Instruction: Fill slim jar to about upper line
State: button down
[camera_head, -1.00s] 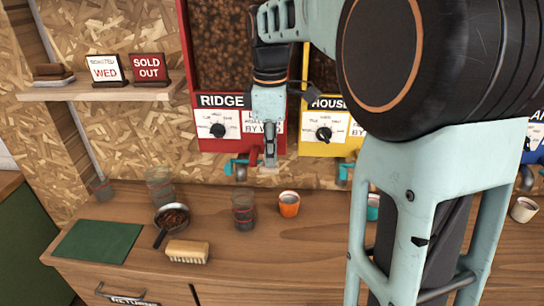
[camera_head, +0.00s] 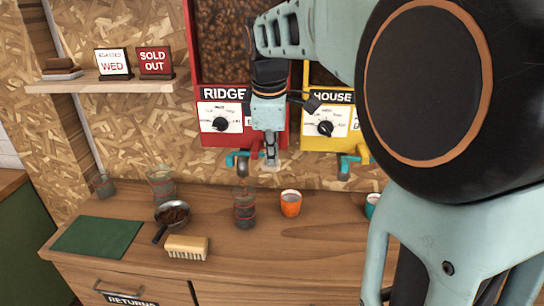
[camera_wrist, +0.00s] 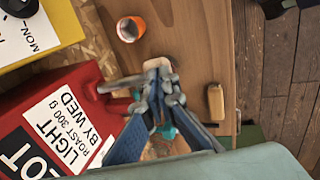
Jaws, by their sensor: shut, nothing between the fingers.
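A narrow clear glass jar (camera_head: 245,210) with red lines around it stands upright on the counter below the red RIDGE dispenser (camera_head: 210,138). It looks dark inside; the fill level is too small to tell. The dispenser has a black dial (camera_head: 221,124) and a spout with a teal lever (camera_head: 236,158). My gripper (camera_head: 271,163) is shut and empty, pointing down just right of that spout and above the counter.
An orange cup (camera_head: 291,204) stands right of the jar. A wider glass (camera_head: 161,185), a small glass (camera_head: 103,186), a pan of beans (camera_head: 173,213), a brush (camera_head: 187,247) and a green mat (camera_head: 97,237) are to the left. The yellow HOUSE dispenser (camera_head: 318,148) is on the right.

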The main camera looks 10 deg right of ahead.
jog(key=shift+s+f+t+h+b, duration=0.1)
jog(key=shift+f+t+h+b, duration=0.2)
jog(key=shift+f+t+b, duration=1.2)
jog(key=shift+r+g+b, duration=0.2)
jog(key=shift+g+b, duration=0.3)
jog(key=shift+b, duration=0.15)
jog(key=shift+f, duration=0.2)
dwell(2.1)
